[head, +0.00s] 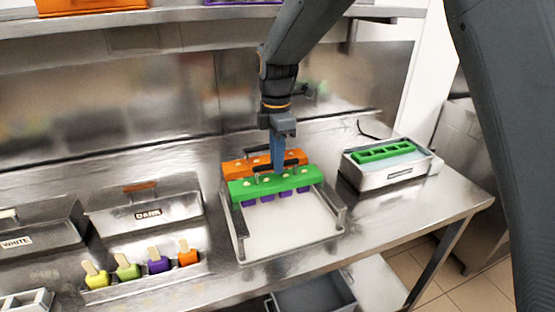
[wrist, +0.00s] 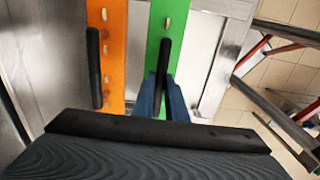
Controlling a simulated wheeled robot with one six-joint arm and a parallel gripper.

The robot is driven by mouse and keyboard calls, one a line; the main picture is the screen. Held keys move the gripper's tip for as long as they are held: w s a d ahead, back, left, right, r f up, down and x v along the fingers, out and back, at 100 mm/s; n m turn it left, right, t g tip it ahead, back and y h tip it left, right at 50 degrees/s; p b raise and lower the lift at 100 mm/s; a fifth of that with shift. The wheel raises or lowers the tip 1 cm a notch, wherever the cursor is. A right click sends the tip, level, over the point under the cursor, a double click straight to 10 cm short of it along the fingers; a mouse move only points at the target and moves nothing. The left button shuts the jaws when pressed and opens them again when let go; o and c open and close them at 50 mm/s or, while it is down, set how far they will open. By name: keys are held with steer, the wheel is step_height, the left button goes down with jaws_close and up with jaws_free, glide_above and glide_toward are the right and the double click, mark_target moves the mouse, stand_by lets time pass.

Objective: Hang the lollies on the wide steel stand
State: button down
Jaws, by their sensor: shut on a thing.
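The wide steel stand (head: 340,218) is an open frame around a pale tray floor in the middle of the counter. A green lolly holder (head: 240,190), with purple lollies (head: 284,193) hanging below it, spans the stand toward its back. My gripper (head: 277,166) is shut on its dark handle, which also shows in the wrist view (wrist: 163,60). I cannot tell whether the green holder rests on the rails or is just above them. An orange holder (head: 236,168) lies right behind it, its own handle free; what hangs under it is hidden.
A steel bath (head: 378,179) with another green holder (head: 384,151) stands at right, near the counter edge. At left are lidded steel containers (head: 146,211) and a row of coloured lollies (head: 158,263). A shelf (head: 170,16) runs above. The stand's front part is clear.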

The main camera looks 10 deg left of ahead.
steer(key=c, duration=1.7)
jaws_free()
steer(key=shift+r, duration=0.1)
steer(key=shift+r+b, duration=1.4)
steer(key=shift+r, duration=2.45)
